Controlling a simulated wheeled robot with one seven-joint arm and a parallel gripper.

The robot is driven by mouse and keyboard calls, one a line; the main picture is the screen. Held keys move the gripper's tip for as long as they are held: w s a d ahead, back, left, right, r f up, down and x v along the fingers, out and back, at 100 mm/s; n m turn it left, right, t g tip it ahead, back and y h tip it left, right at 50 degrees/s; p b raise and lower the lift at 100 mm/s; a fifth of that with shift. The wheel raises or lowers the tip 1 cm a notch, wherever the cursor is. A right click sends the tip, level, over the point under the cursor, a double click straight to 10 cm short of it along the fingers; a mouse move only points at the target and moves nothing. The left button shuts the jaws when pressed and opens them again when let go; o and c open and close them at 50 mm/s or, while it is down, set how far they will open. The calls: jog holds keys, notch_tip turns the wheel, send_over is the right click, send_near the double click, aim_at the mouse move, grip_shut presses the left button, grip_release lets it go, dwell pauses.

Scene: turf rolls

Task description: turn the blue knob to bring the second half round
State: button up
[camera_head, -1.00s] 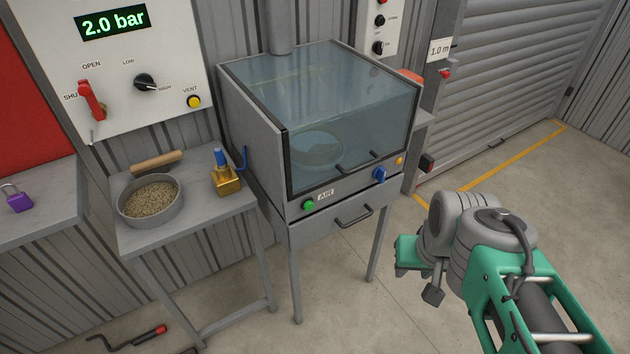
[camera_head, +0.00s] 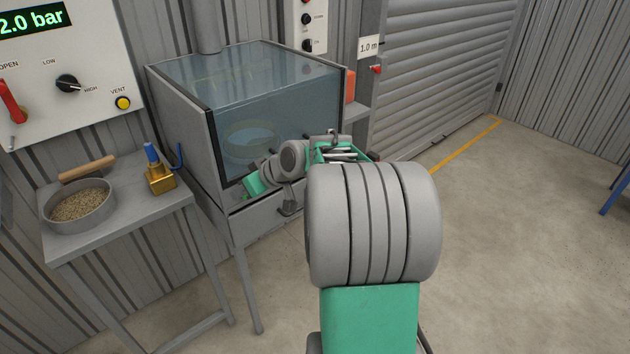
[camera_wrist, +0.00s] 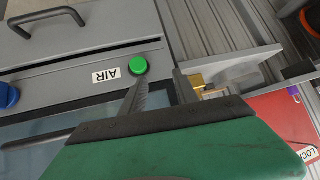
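The blue knob (camera_wrist: 8,96) shows at the left edge of the wrist view, partly cut off, on the front panel of the glass-topped cabinet (camera_head: 180,125). In the head view my arm hides it. My gripper (camera_wrist: 160,80) is open and empty, its two dark fingers apart. Its fingers are in front of the panel by the green button (camera_wrist: 138,66), to one side of the blue knob. In the head view my gripper (camera_head: 243,196) is low at the cabinet's front left. A dim round shape (camera_head: 250,142) shows behind the glass; its halves cannot be told.
A side table (camera_head: 120,215) at left holds a round pan of grain (camera_head: 80,205), a wooden roller (camera_head: 88,168) and a brass block with a blue top (camera_head: 160,178). A drawer handle (camera_wrist: 47,20) juts from the cabinet front. The floor to the right is clear.

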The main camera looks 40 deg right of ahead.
jog(key=w+d+f+t+b, duration=0.25)
jog(key=d+f, duration=0.25)
jog(key=d, duration=0.5)
jog(key=s+d+f+m+t+h+b, duration=0.1)
jog(key=s+d+t+b, duration=0.15)
jog(key=d, duration=0.65)
jog(key=s+d+m+t+h+b, duration=0.1)
jog(key=s+d+t, duration=0.3)
jog(key=d, duration=0.6)
jog(key=w, duration=0.7)
jog(key=shift+a, duration=0.4)
jog(key=shift+w, duration=0.1)
grip_shut()
